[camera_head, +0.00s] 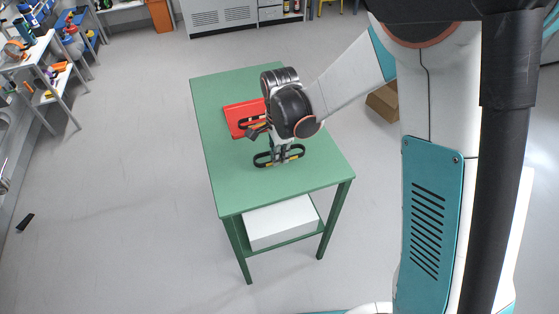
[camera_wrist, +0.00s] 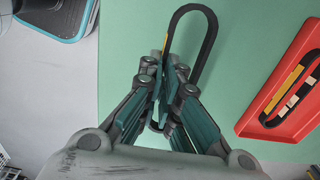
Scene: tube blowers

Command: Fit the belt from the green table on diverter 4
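A black belt (camera_head: 262,163), a long closed loop with a yellow mark, is at the green table (camera_head: 240,190), towards its front. In the wrist view the belt (camera_wrist: 212,38) runs from the top middle down to my fingertips, which cover its middle part. My gripper (camera_head: 281,155) points down at the belt, and the loop shows on both sides of it. In the wrist view the fingertips of my gripper (camera_wrist: 169,70) are close together at the belt's two strands. I cannot tell whether they pinch it or whether it touches the tabletop. Diverter 4 is not identifiable.
A red tray (camera_head: 237,124) lies behind the belt on the table; it also shows in the wrist view (camera_wrist: 262,104), with another dark belt in it. A white box (camera_head: 281,222) stands on the lower shelf. A cardboard box (camera_head: 383,103) is on the floor to the right.

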